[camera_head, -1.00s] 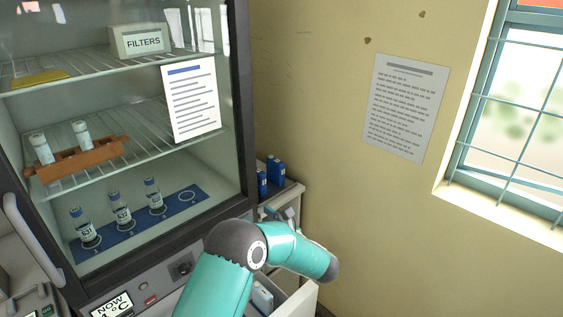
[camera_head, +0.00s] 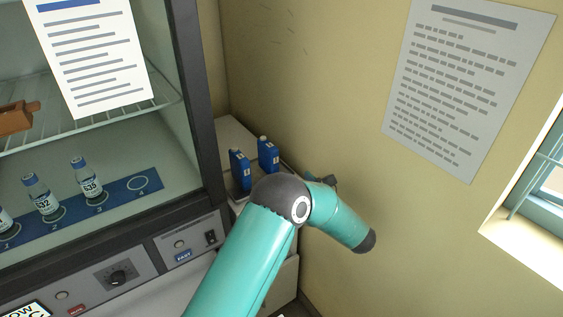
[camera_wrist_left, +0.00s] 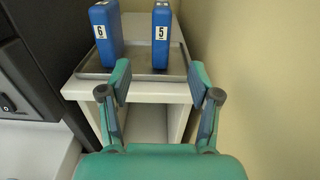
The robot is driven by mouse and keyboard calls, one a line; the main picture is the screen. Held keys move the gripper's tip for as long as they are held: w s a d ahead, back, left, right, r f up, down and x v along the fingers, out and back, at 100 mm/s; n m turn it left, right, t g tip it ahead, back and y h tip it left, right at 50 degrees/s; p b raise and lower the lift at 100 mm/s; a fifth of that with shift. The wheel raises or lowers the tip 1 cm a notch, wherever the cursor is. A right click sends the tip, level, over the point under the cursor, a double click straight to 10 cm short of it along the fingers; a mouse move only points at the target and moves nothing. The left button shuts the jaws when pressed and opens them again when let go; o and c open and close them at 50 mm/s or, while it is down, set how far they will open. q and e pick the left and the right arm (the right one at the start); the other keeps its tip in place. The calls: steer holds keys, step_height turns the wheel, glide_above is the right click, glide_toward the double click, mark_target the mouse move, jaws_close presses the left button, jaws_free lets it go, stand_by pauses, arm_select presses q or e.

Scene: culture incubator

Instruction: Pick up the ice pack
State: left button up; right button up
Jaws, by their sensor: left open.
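Blue ice packs stand upright on a metal tray (camera_wrist_left: 95,73) on a white stand. In the left wrist view, pack 6 (camera_wrist_left: 105,45) is left of centre and pack 5 (camera_wrist_left: 161,45) is at centre. The head view shows two of the blue packs (camera_head: 240,172) (camera_head: 267,155) beside the incubator. My right gripper is out of view.
The incubator (camera_head: 193,105) with numbered vials stands left of the stand (camera_head: 238,140). A yellow wall (camera_wrist_left: 250,80) is close on the gripper's right. The open shelf space (camera_wrist_left: 145,122) below the tray is empty. A window ledge (camera_head: 530,248) is at the right.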

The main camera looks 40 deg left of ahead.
mark_target(277, 162)
arm_select(q)
steer(key=x, duration=0.3)
steer(key=p+x, duration=0.1)
steer(key=x, duration=0.3)
steer(key=p+x, duration=0.1)
steer(key=x, duration=0.3)
steer(key=shift+w+a+f, duration=0.15)
steer(key=shift+w+f, duration=0.2)
steer(key=shift+w, duration=0.05)
steer(key=x, duration=0.1)
steer(key=p+x, duration=0.1)
steer(key=x, duration=0.1)
steer(key=p+x, duration=0.1)
steer(key=x, duration=0.1)
steer(key=shift+s+r, duration=0.15)
steer(key=shift+r, duration=0.1)
steer(key=shift+a, duration=0.3)
jaws_close()
